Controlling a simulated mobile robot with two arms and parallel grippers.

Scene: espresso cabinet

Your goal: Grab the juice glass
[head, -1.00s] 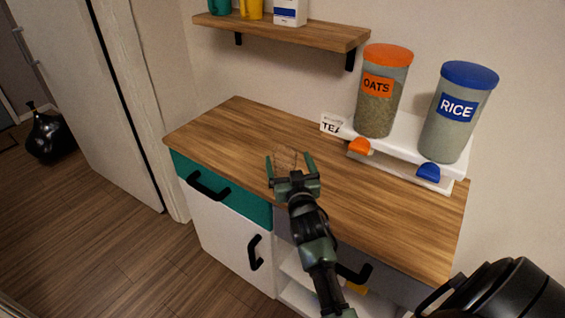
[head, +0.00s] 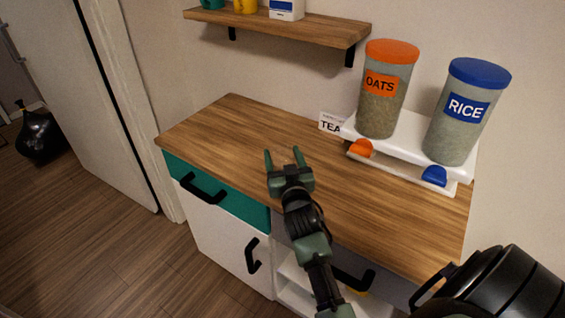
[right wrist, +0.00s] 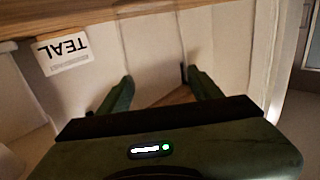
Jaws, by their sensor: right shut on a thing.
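My right gripper (head: 282,152) is over the wooden counter (head: 228,128), its two green fingers pointing away from me. In the right wrist view the fingers (right wrist: 158,84) stand apart on either side of a clear, faint shape with two upright edges, which looks like the juice glass (right wrist: 153,48). The gripper is shut on it. The glass is so transparent that I cannot make it out in the head view. My left gripper is not in view.
Oats (head: 385,95) and rice (head: 463,115) canisters stand on a white dispenser rack (head: 405,160) at the counter's back right. A TEAL card (head: 330,124) is beside it. A wall shelf (head: 290,27) hangs above. The counter's left part looks clear.

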